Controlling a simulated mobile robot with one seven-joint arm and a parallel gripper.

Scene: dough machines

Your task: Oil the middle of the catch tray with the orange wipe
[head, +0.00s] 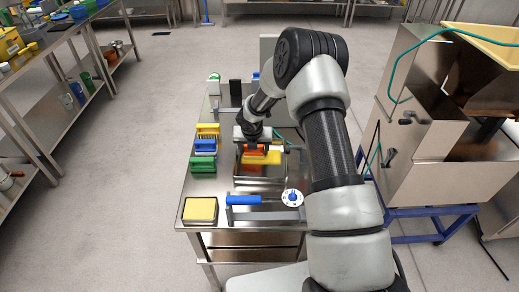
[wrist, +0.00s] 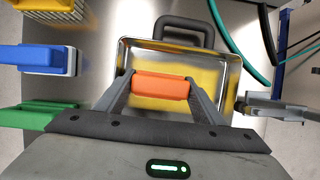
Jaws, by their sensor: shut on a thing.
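The catch tray (wrist: 233,72) is a shallow shiny metal tray on the steel table; it also shows in the head view (head: 239,181). My gripper (wrist: 161,82) is shut on the orange wipe (wrist: 160,88), a small orange block held between its two fingers. In the head view the orange wipe (head: 254,151) is over the tray. A yellow patch shows beneath and around it in the tray. I cannot tell whether the wipe touches the tray floor. A dark handle (wrist: 186,28) stands at the tray's far edge in the wrist view.
Yellow (head: 207,130), blue (head: 205,147) and green (head: 203,165) wipes or brushes stand left of the tray. A yellow pad in a metal dish (head: 201,210) sits at the front left corner.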

